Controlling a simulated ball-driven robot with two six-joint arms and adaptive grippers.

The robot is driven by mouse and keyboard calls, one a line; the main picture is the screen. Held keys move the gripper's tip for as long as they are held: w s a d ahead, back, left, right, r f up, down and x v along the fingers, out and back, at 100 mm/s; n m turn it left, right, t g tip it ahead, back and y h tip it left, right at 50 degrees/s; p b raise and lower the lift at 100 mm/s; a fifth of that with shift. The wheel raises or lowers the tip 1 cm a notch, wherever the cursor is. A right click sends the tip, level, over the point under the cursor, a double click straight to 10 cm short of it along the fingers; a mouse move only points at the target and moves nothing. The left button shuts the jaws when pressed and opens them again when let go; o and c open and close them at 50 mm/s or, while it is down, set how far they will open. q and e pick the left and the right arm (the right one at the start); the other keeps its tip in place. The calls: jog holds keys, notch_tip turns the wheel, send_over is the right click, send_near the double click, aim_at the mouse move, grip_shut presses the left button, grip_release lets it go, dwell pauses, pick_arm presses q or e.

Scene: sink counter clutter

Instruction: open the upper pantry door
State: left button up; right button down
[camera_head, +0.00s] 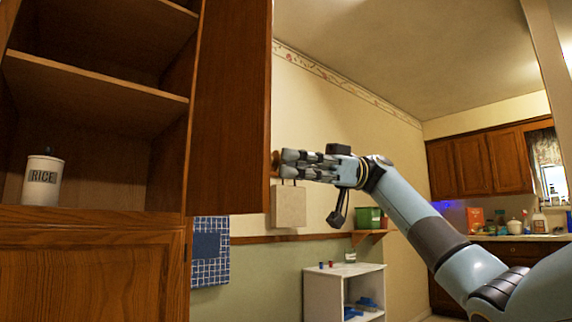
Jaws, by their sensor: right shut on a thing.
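The upper pantry door (235,110) is a tall brown wooden panel that stands open, swung out from the cabinet on its right side. Behind it the pantry shelves (100,85) are exposed. My right gripper (283,164) is at the door's outer edge, its fingers shut on the round wooden knob (274,160), which is mostly hidden by the fingertips. My left gripper is not in view.
A white RICE canister (42,182) stands on the pantry's lower shelf. The lower pantry door (90,275) is closed. A white shelf unit (345,285) stands behind my right arm. A counter with several items and wall cabinets (480,165) are at the far right.

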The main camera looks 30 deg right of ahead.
jog(key=c, duration=0.9)
grip_release()
jog(key=d, duration=1.2)
